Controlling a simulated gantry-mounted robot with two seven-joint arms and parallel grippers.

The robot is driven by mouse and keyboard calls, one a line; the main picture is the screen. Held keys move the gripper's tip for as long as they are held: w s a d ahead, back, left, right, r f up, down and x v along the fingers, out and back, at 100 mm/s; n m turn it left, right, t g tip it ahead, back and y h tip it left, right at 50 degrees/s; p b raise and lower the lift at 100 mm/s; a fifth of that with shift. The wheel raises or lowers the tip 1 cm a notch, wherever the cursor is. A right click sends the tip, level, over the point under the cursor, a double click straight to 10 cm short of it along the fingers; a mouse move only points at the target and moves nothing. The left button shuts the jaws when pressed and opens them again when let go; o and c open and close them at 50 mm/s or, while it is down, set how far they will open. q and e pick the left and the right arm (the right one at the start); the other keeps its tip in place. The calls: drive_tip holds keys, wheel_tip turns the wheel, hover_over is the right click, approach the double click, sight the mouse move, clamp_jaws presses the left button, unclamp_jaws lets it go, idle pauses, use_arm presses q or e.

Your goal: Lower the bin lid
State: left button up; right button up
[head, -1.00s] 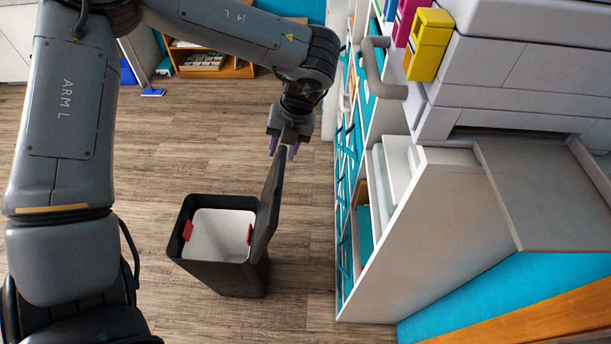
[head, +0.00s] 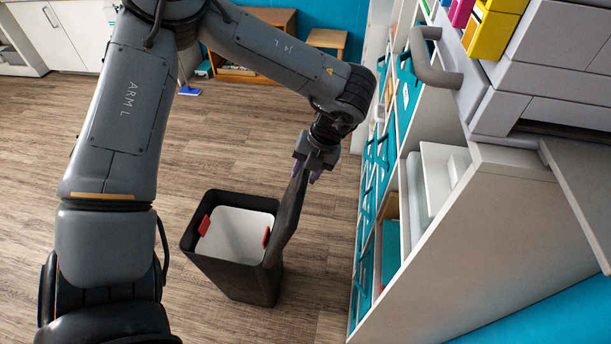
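The bin (head: 232,270) is a dark rectangular box on the wood floor, with a light liner (head: 232,234) and red clips inside its rim. Its dark lid (head: 288,217) stands open, nearly upright, along the bin's right side. My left gripper (head: 309,174) is at the top edge of the lid, pointing down. Its purple fingertips show on either side of the lid's edge; whether they press on it I cannot tell. My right gripper is out of view.
A white shelf unit (head: 468,240) with teal bins stands close to the right of the lid. A grey printer (head: 545,85) with coloured cartridges (head: 494,30) sits on top. A wooden shelf (head: 245,73) is at the back.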

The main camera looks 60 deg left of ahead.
use_arm(q)
drive_tip(key=shift+f, duration=0.25)
clamp_jaws()
drive_tip(key=shift+s+a, duration=0.1)
